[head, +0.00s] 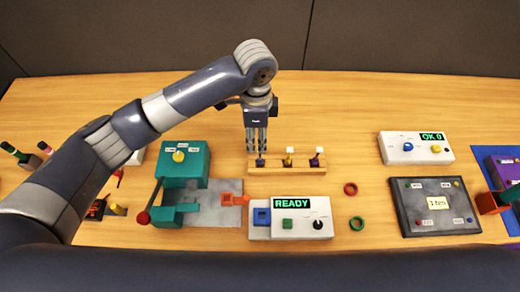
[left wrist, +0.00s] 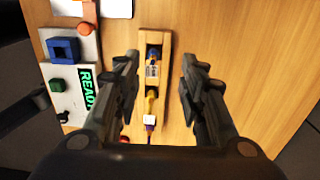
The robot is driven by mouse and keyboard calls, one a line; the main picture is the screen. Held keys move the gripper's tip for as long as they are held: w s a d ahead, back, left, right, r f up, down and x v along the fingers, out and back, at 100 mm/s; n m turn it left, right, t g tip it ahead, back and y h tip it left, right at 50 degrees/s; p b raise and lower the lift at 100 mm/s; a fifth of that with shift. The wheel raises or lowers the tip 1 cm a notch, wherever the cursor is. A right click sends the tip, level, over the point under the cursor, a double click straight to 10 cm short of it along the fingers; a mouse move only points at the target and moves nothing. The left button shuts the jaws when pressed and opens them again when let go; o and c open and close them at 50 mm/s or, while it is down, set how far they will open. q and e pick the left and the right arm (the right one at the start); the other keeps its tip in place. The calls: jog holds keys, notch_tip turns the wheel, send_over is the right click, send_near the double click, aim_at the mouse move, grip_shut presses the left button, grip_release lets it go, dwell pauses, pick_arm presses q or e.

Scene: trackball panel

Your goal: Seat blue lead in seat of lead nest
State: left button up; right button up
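The blue lead (left wrist: 153,53) stands in the wooden rack (left wrist: 155,36), at one end of a row with a yellow lead (left wrist: 151,101) and a purple lead (left wrist: 149,124). In the head view, my left gripper (head: 257,151) is over the left end of the rack (head: 290,171) and mostly hides the blue lead. In the left wrist view, my left gripper (left wrist: 160,82) is open, its fingers apart on both sides of the rack, holding nothing. A blue square block with a dark opening (head: 262,216), possibly the lead nest, sits beside the READY panel (head: 305,228). My right gripper is not in view.
A teal press-like device (head: 185,160) with a red-knobbed lever stands left of the rack. Other panels stand further right. The table behind the rack is clear.

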aim_at(259, 159)
pick_arm(q)
jog(key=f, duration=0.1)
jog(key=s+f, duration=0.1)
jog(key=f, duration=0.1)
jog(key=shift+s+f, duration=0.1)
jog(key=shift+s, duration=0.05)
jog(key=shift+f+p, duration=0.3)
jog(key=shift+f, duration=0.35)
jog(key=f, duration=0.1)
jog(key=f+p, duration=0.1)
jog(key=f, duration=0.2)
jog(key=shift+d+f+p, duration=0.15)
jog(key=shift+d+p, duration=0.15)
jog(key=shift+f, duration=0.15)
grip_shut()
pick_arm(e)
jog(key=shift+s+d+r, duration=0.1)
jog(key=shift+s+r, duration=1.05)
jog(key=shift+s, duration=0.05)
